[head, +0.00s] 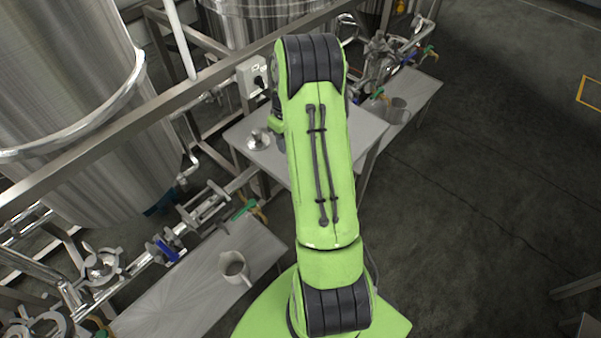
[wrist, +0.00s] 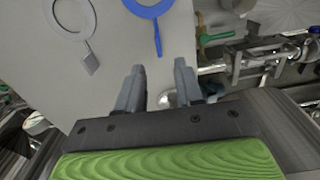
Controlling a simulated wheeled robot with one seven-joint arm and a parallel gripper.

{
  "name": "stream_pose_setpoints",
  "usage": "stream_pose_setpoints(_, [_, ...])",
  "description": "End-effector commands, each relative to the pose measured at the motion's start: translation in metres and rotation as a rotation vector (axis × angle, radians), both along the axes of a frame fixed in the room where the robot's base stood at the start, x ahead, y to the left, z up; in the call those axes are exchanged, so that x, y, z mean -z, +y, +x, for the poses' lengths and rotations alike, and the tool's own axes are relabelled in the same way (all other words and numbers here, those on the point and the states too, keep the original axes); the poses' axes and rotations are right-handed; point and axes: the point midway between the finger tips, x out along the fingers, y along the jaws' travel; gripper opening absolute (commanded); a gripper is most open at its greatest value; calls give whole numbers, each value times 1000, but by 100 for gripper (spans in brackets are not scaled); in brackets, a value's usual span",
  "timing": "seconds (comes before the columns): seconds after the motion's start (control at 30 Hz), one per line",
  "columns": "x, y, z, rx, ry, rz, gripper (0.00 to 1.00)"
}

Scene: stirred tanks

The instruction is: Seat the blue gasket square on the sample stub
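The blue gasket (wrist: 148,14) is a flat ring with a straight tab, lying on the grey table top at the upper edge of the wrist view, which cuts off part of its ring. My gripper (wrist: 159,66) is open, its two grey fingers apart with nothing visible between them. The tab lies just beyond the fingertips in the picture; I see no contact. In the head view my arm hides the gripper and the gasket. I cannot tell for sure which pipe fitting is the sample stub; metal pipework with a green handle (wrist: 215,37) shows right of the gasket.
A grey-white ring with a diamond-shaped tab (wrist: 90,63) lies left of the blue gasket. The table (head: 371,131) carries a small shiny metal object (head: 258,140). Steel pitchers stand on nearby tables (head: 234,268) (head: 398,112). Pipes and tanks line the left; open floor lies right.

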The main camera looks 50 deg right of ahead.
Motion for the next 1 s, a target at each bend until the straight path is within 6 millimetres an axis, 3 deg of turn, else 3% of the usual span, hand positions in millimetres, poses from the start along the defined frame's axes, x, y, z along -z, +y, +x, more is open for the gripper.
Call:
stream_pose_setpoints(0.4, [67,-1,2,0,1,2,36])
stream_pose_setpoints(0.67, [74,-1,3,-1,-1,-1,36])
stream_pose_setpoints(0.7, [74,-1,3,-1,-1,-1,35])
stream_pose_setpoints(0.93, [74,-1,3,-1,-1,-1,0])
stream_pose_setpoints(1.0, [74,-1,3,-1,-1,-1,0])
